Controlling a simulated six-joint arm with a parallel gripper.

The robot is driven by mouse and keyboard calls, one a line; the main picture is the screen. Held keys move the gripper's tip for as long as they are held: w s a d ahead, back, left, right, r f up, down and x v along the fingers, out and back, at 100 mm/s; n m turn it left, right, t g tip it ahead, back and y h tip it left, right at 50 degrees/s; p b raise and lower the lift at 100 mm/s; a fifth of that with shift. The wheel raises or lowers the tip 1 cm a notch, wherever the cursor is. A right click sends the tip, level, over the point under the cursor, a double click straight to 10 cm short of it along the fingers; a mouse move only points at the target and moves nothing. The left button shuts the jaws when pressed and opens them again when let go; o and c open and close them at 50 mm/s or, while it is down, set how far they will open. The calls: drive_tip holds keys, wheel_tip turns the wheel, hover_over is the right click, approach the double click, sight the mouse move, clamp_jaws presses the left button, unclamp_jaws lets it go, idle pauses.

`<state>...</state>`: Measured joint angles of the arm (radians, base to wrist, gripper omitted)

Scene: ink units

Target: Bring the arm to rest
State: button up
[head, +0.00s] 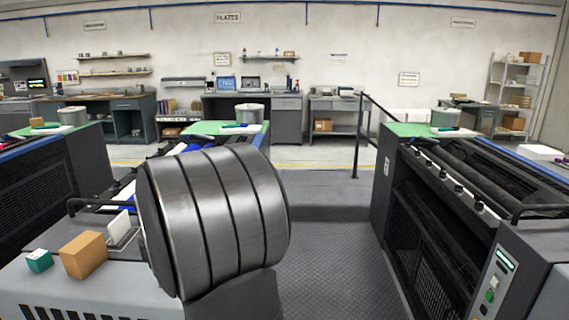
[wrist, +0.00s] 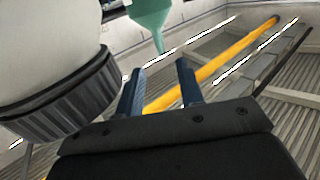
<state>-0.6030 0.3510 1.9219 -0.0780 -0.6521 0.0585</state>
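My arm shows in the head view as a large dark grey ribbed cylinder near the middle, in front of the left press unit. My gripper (wrist: 160,88) shows in the wrist view with its two blue fingers apart and nothing between them. The fingertips point up the picture, just below a green funnel-shaped thing (wrist: 150,20). Whether they touch it I cannot tell. My gripper is not seen in the head view.
A press unit (head: 430,215) with a railing stands at right. The dark floor walkway (head: 340,250) between is clear. A yellow bar (wrist: 225,65) crosses the wrist view.

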drive_tip(key=x, duration=0.9)
drive_tip(key=shift+w+a, duration=0.1)
drive_tip(key=shift+a, duration=0.05)
drive_tip(key=shift+w+a+r, duration=0.1)
drive_tip(key=shift+w+r, duration=0.1)
drive_tip(key=shift+s+r, duration=0.1)
drive_tip(key=shift+r, duration=1.2)
drive_tip(key=shift+f, duration=0.1)
wheel_tip(320, 180, down, 3)
drive_tip(key=shift+r, duration=0.1)
drive_tip(key=f+v, duration=0.1)
drive_tip(key=v, duration=1.1)
drive_tip(key=x, duration=0.7)
drive_tip(key=r+x, duration=0.1)
drive_tip(key=x, duration=0.3)
drive_tip(key=shift+w+a, duration=0.2)
drive_tip(key=shift+w, duration=0.15)
wheel_tip(320, 180, up, 15)
drive_tip(key=w+d+m+t+h, duration=0.1)
drive_tip(key=w+d+h, duration=0.1)
drive_tip(key=w+d, duration=0.3)
drive_tip(key=w+d+m+t+h, duration=0.1)
drive_tip(key=w+d, duration=0.4)
drive_tip(key=d, duration=0.5)
drive_tip(key=shift+w+r+m+h, duration=0.2)
drive_tip(key=shift+r+m+h, duration=0.2)
drive_tip(key=shift+m+h, duration=0.2)
